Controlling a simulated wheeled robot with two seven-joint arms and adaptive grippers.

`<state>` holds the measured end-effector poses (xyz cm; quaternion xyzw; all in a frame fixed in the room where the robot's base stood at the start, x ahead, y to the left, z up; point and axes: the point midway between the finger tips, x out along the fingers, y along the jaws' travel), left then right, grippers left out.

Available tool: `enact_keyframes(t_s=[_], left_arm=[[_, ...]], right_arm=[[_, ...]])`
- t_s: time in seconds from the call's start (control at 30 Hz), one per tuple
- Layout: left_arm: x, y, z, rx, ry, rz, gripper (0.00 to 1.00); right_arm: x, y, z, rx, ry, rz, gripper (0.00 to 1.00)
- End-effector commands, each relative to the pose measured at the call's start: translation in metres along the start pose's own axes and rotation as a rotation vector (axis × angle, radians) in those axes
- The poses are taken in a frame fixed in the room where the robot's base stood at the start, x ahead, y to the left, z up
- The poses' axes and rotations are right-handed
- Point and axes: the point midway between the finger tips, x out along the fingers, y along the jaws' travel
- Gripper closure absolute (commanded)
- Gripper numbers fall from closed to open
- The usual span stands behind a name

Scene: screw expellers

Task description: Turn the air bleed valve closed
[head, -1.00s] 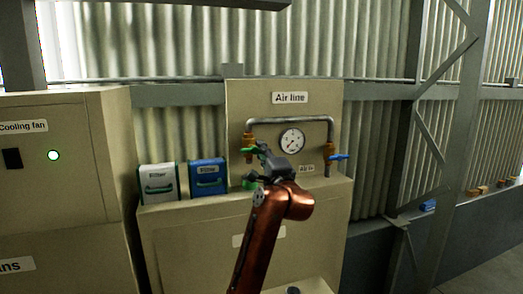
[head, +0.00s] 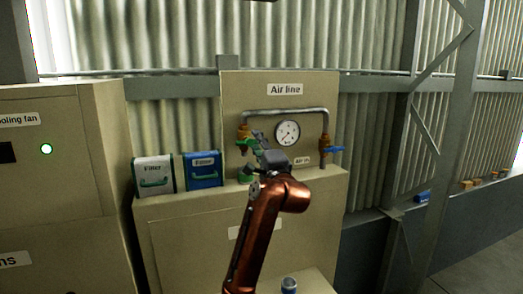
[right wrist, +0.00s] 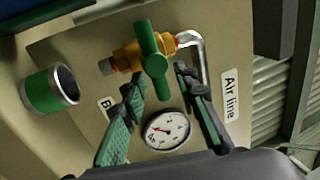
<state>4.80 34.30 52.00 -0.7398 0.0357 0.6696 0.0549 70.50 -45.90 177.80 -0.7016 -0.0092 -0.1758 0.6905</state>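The air bleed valve is an orange-brass fitting (head: 243,131) with a green handle, at the left end of the grey pipe on the Air line panel. In the right wrist view the green handle (right wrist: 153,53) lies crosswise to the brass body (right wrist: 128,57). My right gripper (head: 257,139) is just in front of the valve in the head view and partly hides it. In the right wrist view its two green-padded fingers (right wrist: 159,76) are spread and empty, with the handle just beyond their tips. Contact cannot be told. My left gripper is not in view.
A round gauge (head: 287,133) sits right of the valve, and a blue-handled valve (head: 328,149) is farther right. A green open cup (right wrist: 49,89) is near the bleed valve. White (head: 155,175) and blue (head: 204,171) boxes stand on the ledge to the left.

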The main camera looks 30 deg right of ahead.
Motion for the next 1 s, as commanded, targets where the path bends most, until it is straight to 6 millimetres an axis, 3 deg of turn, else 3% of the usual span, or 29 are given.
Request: enact_keyframes(t_s=[0.5,0.7,1.0], left_arm=[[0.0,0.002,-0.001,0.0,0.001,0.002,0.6],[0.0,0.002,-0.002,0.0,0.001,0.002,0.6],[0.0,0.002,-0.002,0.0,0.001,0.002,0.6]], right_arm=[[-0.095,0.001,0.0,0.001,0.0,-0.001,0.72],[-0.113,0.001,0.0,0.0,0.0,0.001,0.72],[-0.115,0.001,0.0,0.0,-0.001,0.002,0.72]])
